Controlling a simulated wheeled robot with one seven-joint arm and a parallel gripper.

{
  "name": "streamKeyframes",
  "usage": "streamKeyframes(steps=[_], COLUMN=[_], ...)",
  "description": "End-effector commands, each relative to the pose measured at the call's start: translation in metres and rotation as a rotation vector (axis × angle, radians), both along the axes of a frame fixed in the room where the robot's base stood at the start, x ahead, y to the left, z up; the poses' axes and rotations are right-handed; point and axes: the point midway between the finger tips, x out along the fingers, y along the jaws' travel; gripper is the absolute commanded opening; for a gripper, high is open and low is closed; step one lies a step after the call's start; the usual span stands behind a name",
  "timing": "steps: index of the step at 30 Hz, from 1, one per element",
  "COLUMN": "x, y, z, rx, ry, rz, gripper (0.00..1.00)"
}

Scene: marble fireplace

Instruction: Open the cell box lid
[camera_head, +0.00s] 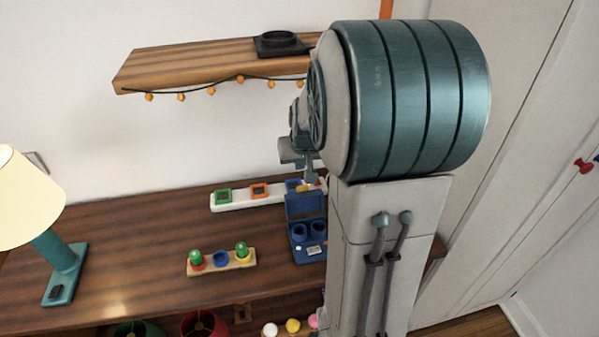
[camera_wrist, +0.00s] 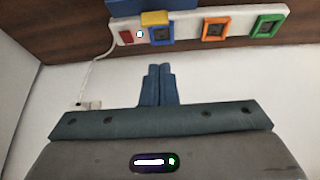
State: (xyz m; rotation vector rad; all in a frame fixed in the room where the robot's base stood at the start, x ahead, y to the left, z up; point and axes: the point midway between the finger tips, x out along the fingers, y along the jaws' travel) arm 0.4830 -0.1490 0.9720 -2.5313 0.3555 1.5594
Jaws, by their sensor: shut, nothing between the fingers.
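The blue cell box (camera_head: 308,240) stands on the wooden shelf top, partly hidden on its right by my arm. Its lid (camera_head: 303,206) stands raised at the back, and two round wells show inside the box. The lid's blue edge (camera_wrist: 150,4) shows at the top of the wrist view, with a yellow tab (camera_wrist: 155,18) beside it. My gripper (camera_head: 311,178) is above and behind the raised lid, close to the tab in the head view. In the wrist view my gripper (camera_wrist: 160,68) has its fingers together and empty, apart from the tab.
A white strip (camera_head: 236,202) with green, orange and blue square frames lies behind the box. A wooden holder (camera_head: 223,262) with green-topped pieces is at left. A lamp (camera_head: 62,260) stands far left. A wall shelf (camera_head: 210,66) hangs above. Bare wood lies between lamp and holder.

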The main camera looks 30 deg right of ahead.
Motion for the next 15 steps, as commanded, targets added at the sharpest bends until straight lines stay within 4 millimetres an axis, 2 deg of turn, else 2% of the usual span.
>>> streamKeyframes(steps=[3, 7, 15], x=[-0.006, -0.013, -0.020], y=[0.006, 0.007, 0.007], z=[0.023, 0.040, 0.053], rx=[-0.001, -0.001, 0.001], ry=[-0.004, -0.003, 0.002], rz=[0.009, 0.008, 0.004], gripper=[0.00, 0.00, 0.00])
